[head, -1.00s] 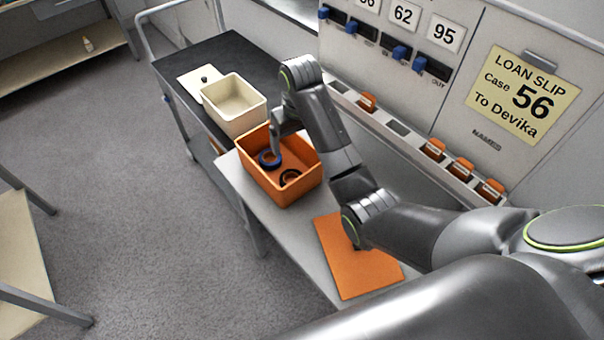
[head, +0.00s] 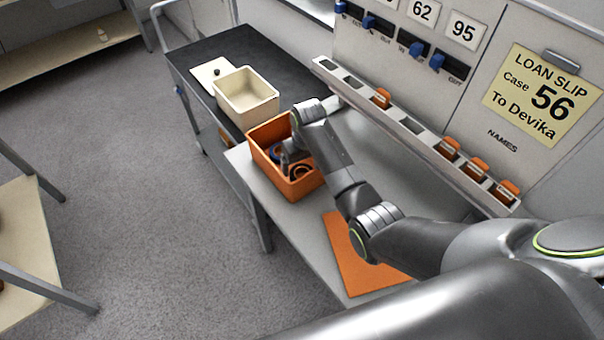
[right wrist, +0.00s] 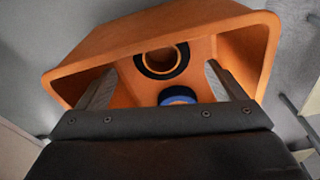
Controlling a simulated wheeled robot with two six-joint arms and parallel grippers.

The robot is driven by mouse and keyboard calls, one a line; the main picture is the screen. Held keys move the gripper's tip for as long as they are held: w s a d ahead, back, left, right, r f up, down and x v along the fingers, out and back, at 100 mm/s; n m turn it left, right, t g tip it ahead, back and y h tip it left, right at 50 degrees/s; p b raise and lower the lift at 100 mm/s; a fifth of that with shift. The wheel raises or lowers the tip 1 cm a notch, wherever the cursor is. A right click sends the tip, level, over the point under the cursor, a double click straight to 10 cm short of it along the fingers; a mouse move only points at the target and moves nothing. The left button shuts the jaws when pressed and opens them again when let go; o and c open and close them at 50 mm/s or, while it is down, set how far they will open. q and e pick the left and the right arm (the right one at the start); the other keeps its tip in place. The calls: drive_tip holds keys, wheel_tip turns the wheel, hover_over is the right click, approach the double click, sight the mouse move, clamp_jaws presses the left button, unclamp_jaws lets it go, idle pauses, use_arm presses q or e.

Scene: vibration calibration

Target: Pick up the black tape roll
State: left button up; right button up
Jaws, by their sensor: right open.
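The black tape roll (head: 303,166) lies in the orange bin (head: 306,188), near its front right side, partly hidden by my right gripper (head: 287,162). The right wrist view shows the roll (right wrist: 142,66) lying flat, with the orange floor visible through its hole. A blue-sided roll (head: 276,153) lies beside it; in the right wrist view it (right wrist: 178,96) is nearer the camera. My right gripper (right wrist: 160,70) is open, its fingers reaching into the bin on either side of the black roll's line, holding nothing. My left gripper is not in view.
A cream bin (head: 247,113) and its lid (head: 212,74) stand on the dark cart top (head: 215,47) behind. An orange sheet (head: 360,262) lies on the grey bench. A slotted rail (head: 415,127) with orange tags runs along the wall panel. The bin walls surround the right gripper.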

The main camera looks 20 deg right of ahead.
sight(302, 173)
drive_tip(key=shift+w+a+f, duration=0.1)
drive_tip(key=shift+a+f, duration=0.05)
drive_tip(key=shift+f, duration=1.8)
drive_tip(key=c, duration=1.1)
